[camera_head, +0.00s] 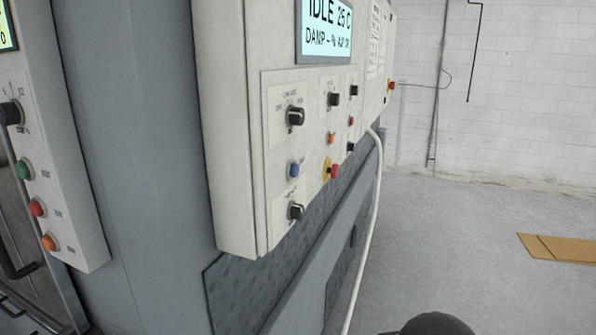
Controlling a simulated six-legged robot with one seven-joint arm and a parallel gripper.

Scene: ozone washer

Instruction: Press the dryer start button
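A pale control box (228,130) fills the middle of the view, seen at a steep angle. Its display (324,30) reads "IDLE 25 C" with a "DAMP" line below. On its face are a blue button (294,170), an orange button (331,138), a small red button (351,121) and a red mushroom button with a yellow collar (334,171). Several black knobs sit among them, such as the upper-left knob (295,116). The labels are too small to tell which button is the dryer start. My gripper is not in view.
At the left, another panel (80,225) has green (23,169), red (37,208) and orange (49,242) buttons. A white hose (366,240) hangs beside the box. Grey floor (460,215) is open at right, with flat cardboard (560,248). A dark rounded shape (435,325) shows at the bottom edge.

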